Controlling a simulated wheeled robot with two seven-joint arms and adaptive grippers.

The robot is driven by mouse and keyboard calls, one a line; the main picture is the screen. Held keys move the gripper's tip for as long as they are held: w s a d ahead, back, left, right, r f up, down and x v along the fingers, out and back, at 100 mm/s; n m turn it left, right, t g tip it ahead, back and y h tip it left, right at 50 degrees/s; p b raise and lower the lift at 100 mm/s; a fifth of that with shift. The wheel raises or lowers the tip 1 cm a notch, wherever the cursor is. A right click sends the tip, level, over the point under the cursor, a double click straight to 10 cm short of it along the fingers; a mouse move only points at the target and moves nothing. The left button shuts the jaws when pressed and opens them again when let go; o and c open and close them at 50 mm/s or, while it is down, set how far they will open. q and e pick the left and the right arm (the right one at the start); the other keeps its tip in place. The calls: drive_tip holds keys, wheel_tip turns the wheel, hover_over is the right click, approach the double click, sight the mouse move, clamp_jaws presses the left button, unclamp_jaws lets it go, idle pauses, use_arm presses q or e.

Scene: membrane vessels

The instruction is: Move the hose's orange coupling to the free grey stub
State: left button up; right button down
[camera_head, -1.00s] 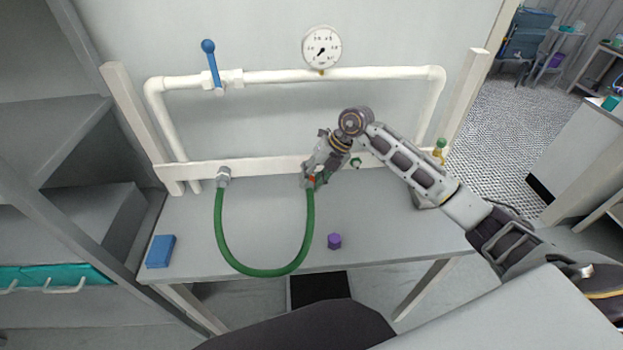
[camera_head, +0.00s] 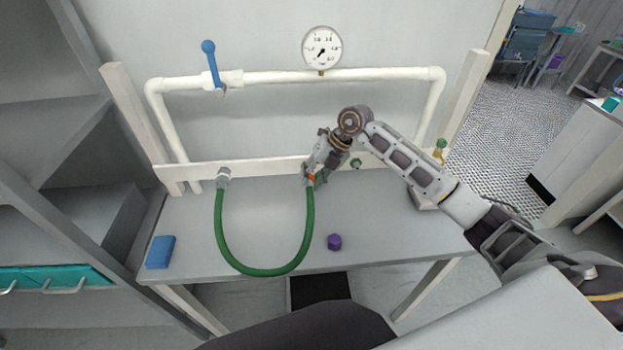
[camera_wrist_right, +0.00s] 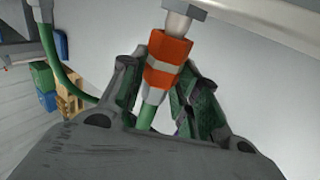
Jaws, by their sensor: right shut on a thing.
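The green hose (camera_head: 264,272) hangs in a U over the table. Its left end meets a grey fitting (camera_head: 223,175) on the white rail. Its right end carries the orange coupling (camera_head: 311,178), partly hidden by my right gripper (camera_head: 314,176). In the right wrist view my right gripper (camera_wrist_right: 155,95) is shut on the orange coupling (camera_wrist_right: 168,58), a finger on each side. The coupling's far end meets a pale grey stub (camera_wrist_right: 180,22); I cannot tell whether it is seated. A green-tipped fitting (camera_head: 356,163) shows on the rail right of my gripper. My left gripper is not in view.
A white pipe with a blue-handled valve (camera_head: 211,62) and a gauge (camera_head: 321,48) runs above the rail (camera_head: 265,167). A blue block (camera_head: 160,252) and a purple piece (camera_head: 334,242) lie on the grey table (camera_head: 190,220). A green-topped fitting (camera_head: 440,146) stands at the right.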

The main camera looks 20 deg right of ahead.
drive_tip(key=shift+w+d, duration=0.25)
drive_tip(key=shift+w, duration=0.55)
idle(0.4)
drive_tip(key=c, duration=1)
unclamp_jaws()
drive_tip(key=shift+w, duration=0.1)
drive_tip(key=shift+o, duration=0.2)
drive_tip(key=shift+r, duration=0.15)
drive_tip(key=v, duration=1.1)
drive_tip(key=shift+d+r, duration=0.25)
drive_tip(key=shift+r, duration=0.05)
drive_tip(key=shift+s+f, duration=0.1)
drive_tip(key=shift+s, duration=0.1)
